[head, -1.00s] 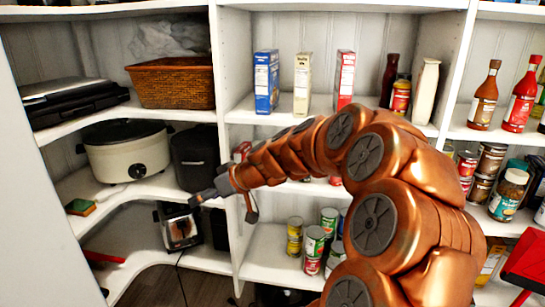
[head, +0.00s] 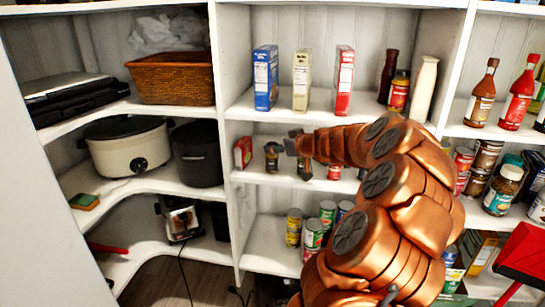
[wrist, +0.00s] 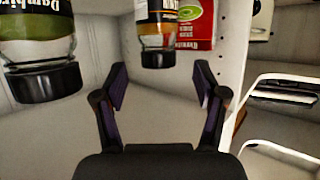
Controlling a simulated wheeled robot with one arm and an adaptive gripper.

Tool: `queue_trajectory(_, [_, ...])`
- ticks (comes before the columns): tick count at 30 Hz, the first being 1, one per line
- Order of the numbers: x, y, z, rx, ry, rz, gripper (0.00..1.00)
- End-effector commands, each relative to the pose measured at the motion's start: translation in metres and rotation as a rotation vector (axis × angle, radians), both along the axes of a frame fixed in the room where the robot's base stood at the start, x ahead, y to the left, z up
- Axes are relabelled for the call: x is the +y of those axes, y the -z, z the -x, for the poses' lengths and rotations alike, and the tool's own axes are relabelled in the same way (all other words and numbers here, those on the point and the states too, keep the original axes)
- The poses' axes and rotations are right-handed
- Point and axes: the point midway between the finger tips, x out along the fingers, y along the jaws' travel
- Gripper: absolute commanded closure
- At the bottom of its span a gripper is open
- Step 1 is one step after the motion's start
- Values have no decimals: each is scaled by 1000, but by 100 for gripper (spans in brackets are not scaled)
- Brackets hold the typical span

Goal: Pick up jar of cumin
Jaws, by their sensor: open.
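A small spice jar with a black lid and a brownish label (head: 272,157) stands on the middle shelf. It also shows upside down in the wrist view (wrist: 155,28), just beyond and between my fingertips; its label is too small to read as cumin. A second, larger-looking dark-lidded jar with a green and cream label (head: 304,168) stands to its right in the head view and at upper left in the wrist view (wrist: 38,45). My gripper (wrist: 161,78) is open and empty, in front of the first jar. In the head view my gripper (head: 291,146) partly covers the second jar.
A red box (head: 243,152) stands left of the jars, close behind the first jar in the wrist view (wrist: 194,22). The shelf's side upright (wrist: 233,50) is close by. Several cans (head: 312,235) stand on the shelf below. Boxes (head: 265,78) stand above.

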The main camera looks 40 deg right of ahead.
Motion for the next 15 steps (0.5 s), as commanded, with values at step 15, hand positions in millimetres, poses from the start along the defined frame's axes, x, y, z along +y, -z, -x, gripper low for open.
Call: queue_trajectory(15, [-7, 15, -37, 0, 0, 0, 29])
